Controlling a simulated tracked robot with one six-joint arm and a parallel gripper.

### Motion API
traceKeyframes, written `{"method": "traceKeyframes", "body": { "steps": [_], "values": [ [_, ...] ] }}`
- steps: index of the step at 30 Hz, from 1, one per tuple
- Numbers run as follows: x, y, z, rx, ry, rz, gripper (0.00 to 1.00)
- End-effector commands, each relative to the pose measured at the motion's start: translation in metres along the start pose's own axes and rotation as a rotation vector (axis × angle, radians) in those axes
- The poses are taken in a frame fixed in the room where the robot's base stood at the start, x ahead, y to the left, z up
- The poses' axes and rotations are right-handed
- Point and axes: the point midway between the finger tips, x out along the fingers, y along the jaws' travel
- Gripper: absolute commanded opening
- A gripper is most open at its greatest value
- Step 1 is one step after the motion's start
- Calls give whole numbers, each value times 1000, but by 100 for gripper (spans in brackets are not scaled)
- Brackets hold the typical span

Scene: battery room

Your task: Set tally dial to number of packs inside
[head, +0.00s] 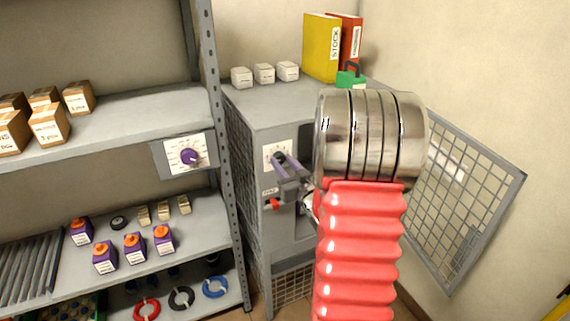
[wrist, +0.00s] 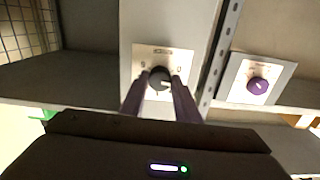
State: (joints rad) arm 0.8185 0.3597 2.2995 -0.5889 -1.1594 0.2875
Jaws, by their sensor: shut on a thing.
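A dial plate (head: 279,153) with a dark knob is on the grey cabinet's front. In the wrist view the plate (wrist: 163,57) has number marks around the dark knob (wrist: 158,79), with a white pointer mark. My gripper (head: 281,160) is at this knob, its two purple-grey fingers (wrist: 159,83) shut on its sides. Several purple packs with orange caps (head: 134,246) stand on the left rack's lower shelf. The cabinet's inside is largely hidden behind my arm, so I cannot tell what packs it holds.
A second dial with a purple knob (head: 190,157) is on the rack post side, right of the gripper in the wrist view (wrist: 258,86). The open mesh door (head: 475,190) juts out right. White boxes (head: 264,74), binders (head: 322,47) and a green padlock-like item (head: 350,78) top the cabinet.

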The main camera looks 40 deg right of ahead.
Motion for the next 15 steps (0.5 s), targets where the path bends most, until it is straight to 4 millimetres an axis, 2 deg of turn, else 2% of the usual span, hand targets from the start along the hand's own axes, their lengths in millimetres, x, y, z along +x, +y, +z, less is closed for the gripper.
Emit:
{"method": "traceKeyframes", "body": {
  "steps": [8,9,15],
  "values": [
    [0,0,-1,-2,3,0,7],
    [0,0,-1,-2,3,0,32],
    [0,1,-1,-2,2,1,46]
  ]
}}
